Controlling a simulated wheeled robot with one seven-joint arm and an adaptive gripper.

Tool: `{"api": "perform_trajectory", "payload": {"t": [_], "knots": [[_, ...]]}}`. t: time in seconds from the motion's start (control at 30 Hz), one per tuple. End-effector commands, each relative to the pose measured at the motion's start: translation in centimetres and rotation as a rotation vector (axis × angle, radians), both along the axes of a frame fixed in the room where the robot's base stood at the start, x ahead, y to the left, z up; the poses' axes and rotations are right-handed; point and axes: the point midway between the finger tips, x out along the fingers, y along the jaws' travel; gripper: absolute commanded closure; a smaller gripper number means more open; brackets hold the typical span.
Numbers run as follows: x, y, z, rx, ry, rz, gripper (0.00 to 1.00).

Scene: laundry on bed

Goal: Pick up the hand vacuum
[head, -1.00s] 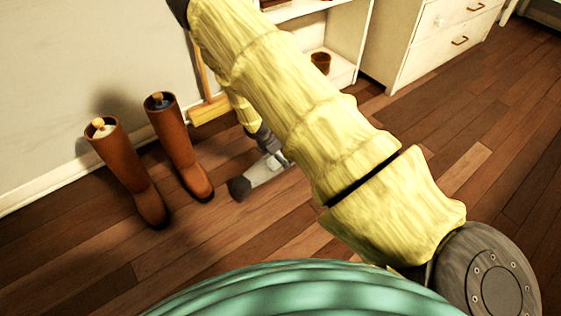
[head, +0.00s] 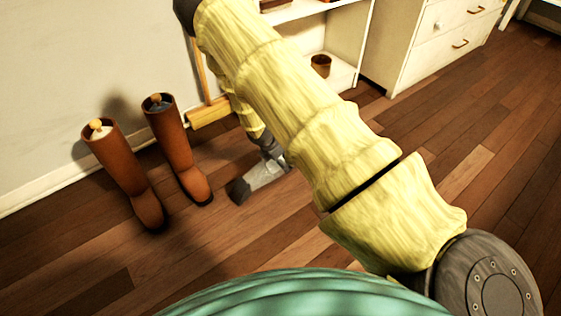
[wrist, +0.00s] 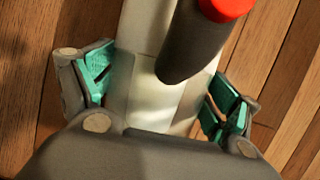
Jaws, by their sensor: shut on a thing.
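The hand vacuum (head: 263,175) is pale with a dark grey nozzle end, low over or on the wooden floor in the head view, partly hidden by my arm. In the wrist view its pale body (wrist: 150,100) runs between my fingers, with a dark grey handle part and a red piece on top. My gripper (wrist: 165,100) has its teal-padded fingers on both sides of the pale body and is shut on it. My gripper also shows in the head view (head: 270,150), at the vacuum's upper end. I cannot tell whether the vacuum touches the floor.
Two brown boots (head: 124,175) stand left of the vacuum by the wall. A broom (head: 208,112) leans behind it. A white shelf (head: 325,45) with a small brown pot (head: 321,65) and a white drawer cabinet (head: 440,45) stand behind. The wooden floor (head: 480,180) at right is clear.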

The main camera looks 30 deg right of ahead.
Motion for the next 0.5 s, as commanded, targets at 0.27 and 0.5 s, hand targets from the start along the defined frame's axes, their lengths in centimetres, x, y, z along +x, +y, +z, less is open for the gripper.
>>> {"api": "perform_trajectory", "payload": {"t": [0.27, 0.5], "knots": [[0.1, 0.0, 0.3, 0.000, -0.002, 0.001, 0.77], [0.1, 0.0, 1.9, 0.000, -0.002, 0.001, 0.77]]}}
